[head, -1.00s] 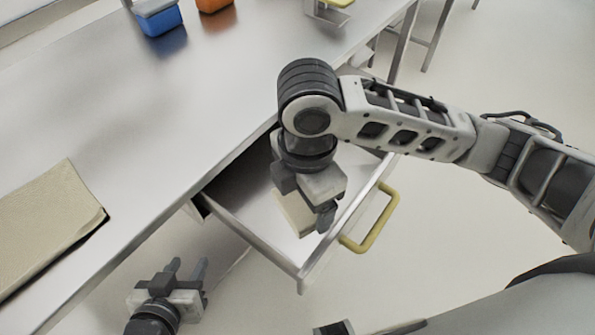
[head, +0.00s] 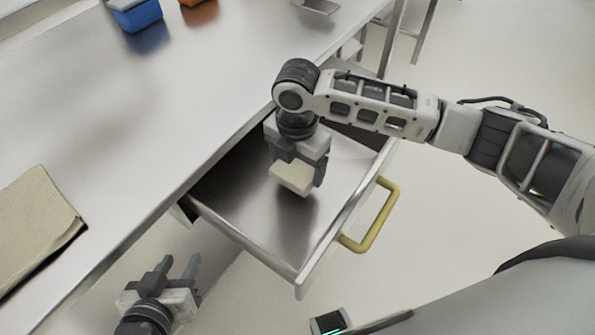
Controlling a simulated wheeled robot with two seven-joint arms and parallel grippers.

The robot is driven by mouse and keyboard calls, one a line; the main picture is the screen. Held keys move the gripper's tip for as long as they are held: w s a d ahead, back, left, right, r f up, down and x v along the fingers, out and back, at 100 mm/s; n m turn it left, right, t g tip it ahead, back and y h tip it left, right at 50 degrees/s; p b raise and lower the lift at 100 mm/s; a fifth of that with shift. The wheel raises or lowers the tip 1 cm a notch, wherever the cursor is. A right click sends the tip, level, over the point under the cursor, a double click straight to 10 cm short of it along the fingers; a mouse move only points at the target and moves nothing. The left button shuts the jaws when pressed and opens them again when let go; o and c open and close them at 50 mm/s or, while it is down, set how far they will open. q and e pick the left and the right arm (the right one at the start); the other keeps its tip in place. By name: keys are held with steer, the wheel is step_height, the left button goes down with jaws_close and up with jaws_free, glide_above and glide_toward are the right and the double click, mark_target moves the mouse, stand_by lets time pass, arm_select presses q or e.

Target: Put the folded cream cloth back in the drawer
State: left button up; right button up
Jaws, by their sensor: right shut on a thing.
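The folded cream cloth (head: 291,178) is a small pale block between the fingers of my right gripper (head: 296,172). The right gripper is shut on it and points down over the open drawer (head: 252,227). I cannot tell whether the cloth touches the drawer floor. The drawer is bare metal inside, pulled out from under the table, with a yellow handle (head: 371,217) on its front. My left gripper (head: 178,266) is open and empty, low beside the table, left of the drawer.
The metal table (head: 150,110) fills the left side. A beige folded item (head: 36,222) lies at its left edge. A blue container (head: 137,15) and an orange one (head: 193,3) stand at the back. The drawer's front and left part are clear.

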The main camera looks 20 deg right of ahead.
mark_target(298, 172)
steer(key=shift+w+d+f, duration=0.2)
steer(key=shift+w+f, duration=0.15)
steer(key=shift+f, duration=1.6)
steer(key=shift+f, duration=0.15)
steer(key=o, duration=0.9)
step_height(298, 172, up, 12)
steer(key=shift+r+p, duration=0.2)
steer(key=shift+p, duration=0.3)
